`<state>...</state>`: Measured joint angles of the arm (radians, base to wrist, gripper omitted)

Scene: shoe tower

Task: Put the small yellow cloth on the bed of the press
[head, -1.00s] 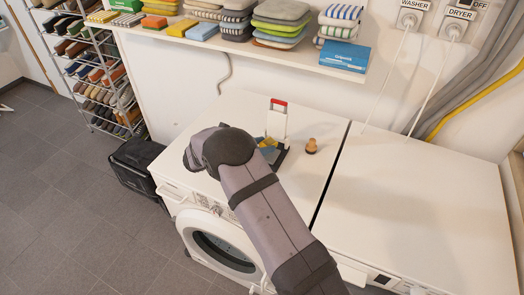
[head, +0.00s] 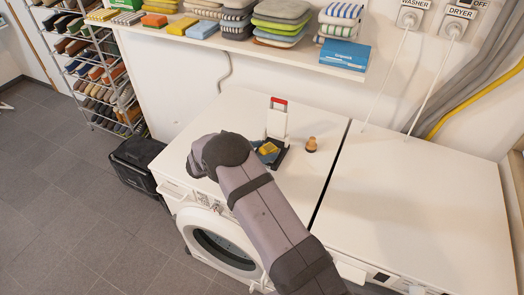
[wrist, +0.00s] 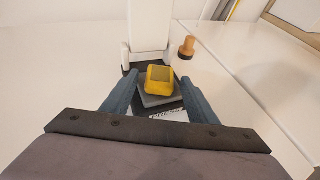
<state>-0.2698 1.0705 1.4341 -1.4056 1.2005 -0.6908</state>
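The small yellow cloth (wrist: 160,78) lies folded on the dark bed of the press (wrist: 150,99), in front of its white upright column (wrist: 149,28). In the head view the yellow cloth (head: 267,149) shows at the foot of the press (head: 277,124), which has a red top. My gripper (wrist: 160,84) is open, with its blue-grey fingers to either side of the cloth and a visible gap on both sides. In the head view my wrist hides part of the press's near side.
A wooden-handled stamp-like object (wrist: 187,46) stands right of the press. The press stands on the white washer (head: 235,115); the dryer top (head: 420,190) is clear. A shelf (head: 240,49) with folded cloths and a blue box (head: 344,54) runs above.

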